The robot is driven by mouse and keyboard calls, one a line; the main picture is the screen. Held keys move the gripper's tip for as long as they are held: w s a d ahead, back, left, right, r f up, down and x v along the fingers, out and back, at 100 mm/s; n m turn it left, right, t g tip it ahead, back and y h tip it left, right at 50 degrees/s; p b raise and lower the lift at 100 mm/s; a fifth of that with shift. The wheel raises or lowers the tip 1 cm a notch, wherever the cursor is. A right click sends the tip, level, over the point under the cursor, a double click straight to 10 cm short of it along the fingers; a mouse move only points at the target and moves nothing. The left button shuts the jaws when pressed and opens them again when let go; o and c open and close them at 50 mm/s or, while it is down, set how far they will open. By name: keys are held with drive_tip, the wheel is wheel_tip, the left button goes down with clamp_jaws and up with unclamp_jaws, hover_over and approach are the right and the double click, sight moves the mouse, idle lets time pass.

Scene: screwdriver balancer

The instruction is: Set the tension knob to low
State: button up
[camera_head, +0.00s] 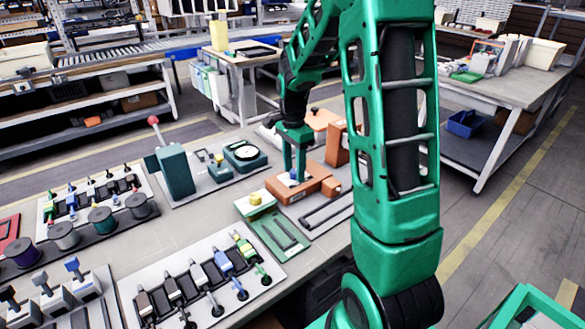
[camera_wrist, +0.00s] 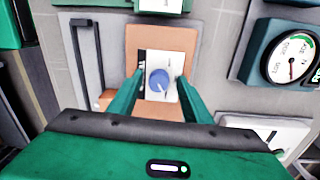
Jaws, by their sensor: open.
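The tension knob (camera_wrist: 159,81) is a round blue dial with a pale pointer mark on a white plate (camera_wrist: 152,62), set on an orange-brown block. The lettering on the plate is too small to read. In the wrist view the two green fingers of my gripper (camera_wrist: 154,88) stand open, one on each side of the knob. I cannot tell whether they touch it. In the head view my gripper (camera_head: 295,172) points down at the orange block (camera_head: 291,193), with a bit of blue between the fingers.
A teal dial gauge (camera_head: 246,153) stands behind the block, and it shows at the right in the wrist view (camera_wrist: 293,57). A green slotted panel (camera_head: 280,233) with a yellow button lies in front. A teal lever box (camera_head: 175,173) stands to the left.

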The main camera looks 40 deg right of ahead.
drive_tip(key=shift+c, duration=0.5)
drive_tip(key=c, duration=0.9)
drive_tip(key=shift+c, duration=0.2)
drive_tip(key=n, duration=0.5)
drive_tip(key=shift+w+r+n, duration=0.1)
drive_tip(key=shift+n, duration=0.2)
drive_tip(key=n, duration=0.5)
drive_tip(key=shift+h, duration=0.3)
drive_tip(key=n, duration=0.6)
drive_tip(key=shift+n+t, duration=0.3)
drive_tip(key=shift+n, duration=0.1)
drive_tip(key=n, duration=0.6)
drive_tip(key=shift+n, duration=0.4)
